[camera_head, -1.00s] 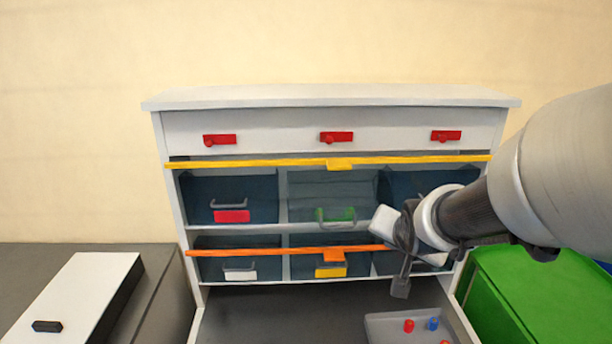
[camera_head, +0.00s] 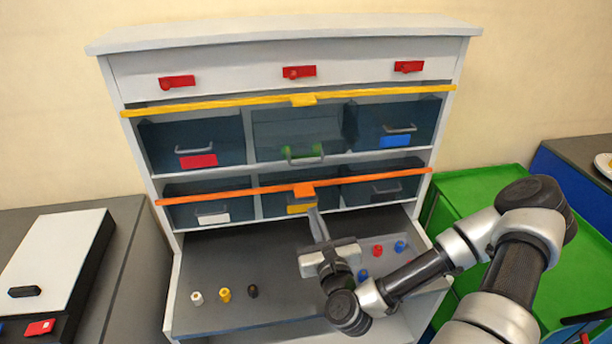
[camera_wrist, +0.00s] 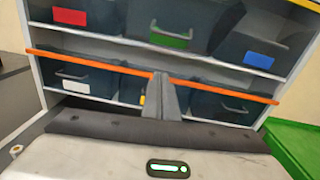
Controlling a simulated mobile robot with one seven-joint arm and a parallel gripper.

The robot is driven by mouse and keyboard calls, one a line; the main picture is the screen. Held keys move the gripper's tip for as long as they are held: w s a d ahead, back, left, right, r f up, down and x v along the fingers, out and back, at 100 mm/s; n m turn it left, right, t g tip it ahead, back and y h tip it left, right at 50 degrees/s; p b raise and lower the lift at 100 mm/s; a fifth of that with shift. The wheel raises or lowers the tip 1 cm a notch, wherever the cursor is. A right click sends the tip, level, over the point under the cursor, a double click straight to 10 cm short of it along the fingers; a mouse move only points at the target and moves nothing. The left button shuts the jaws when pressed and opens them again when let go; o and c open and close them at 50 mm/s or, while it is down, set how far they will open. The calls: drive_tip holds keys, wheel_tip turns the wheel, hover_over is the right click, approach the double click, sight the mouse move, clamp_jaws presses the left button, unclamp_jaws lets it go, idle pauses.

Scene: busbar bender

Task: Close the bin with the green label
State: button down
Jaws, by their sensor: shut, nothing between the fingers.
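The bin with the green label (camera_head: 296,127) is in the middle of the upper bin row. Its front sits differently from its neighbours', looking tilted or pulled out; the exact pose is hard to tell. Its grey handle and green label (camera_head: 304,152) are low on the front. The bin also shows at the top middle of the wrist view (camera_wrist: 165,12), with its label (camera_wrist: 170,40). My gripper (camera_head: 315,216) is shut and empty, pointing toward the cabinet below that bin, near the middle of the orange bar. Its fingers (camera_wrist: 165,85) overlap the orange bar in the wrist view; contact is unclear.
A yellow bar (camera_head: 220,103) crosses above the upper row, and an orange bar (camera_head: 240,192) crosses the lower row. Red-label (camera_head: 198,161) and blue-label (camera_head: 395,141) bins flank the green one. Below is an open drawer (camera_head: 215,270) with small pegs. A green cabinet (camera_head: 480,185) stands right.

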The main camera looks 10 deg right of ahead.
drive_tip(key=shift+m+h, duration=0.5)
drive_tip(key=shift+m, duration=0.2)
drive_tip(key=w+b, duration=0.2)
drive_tip(key=b, duration=0.3)
drive_tip(key=w+d+b, duration=0.1)
drive_tip(key=w+b, duration=0.1)
drive_tip(key=b, duration=0.3)
drive_tip(key=shift+w+f, duration=0.15)
drive_tip(key=shift+w, duration=0.25)
drive_tip(key=w+r+b, duration=0.4)
drive_tip(key=w, duration=0.2)
drive_tip(key=shift+a+r, duration=0.25)
drive_tip(key=shift+r, duration=0.05)
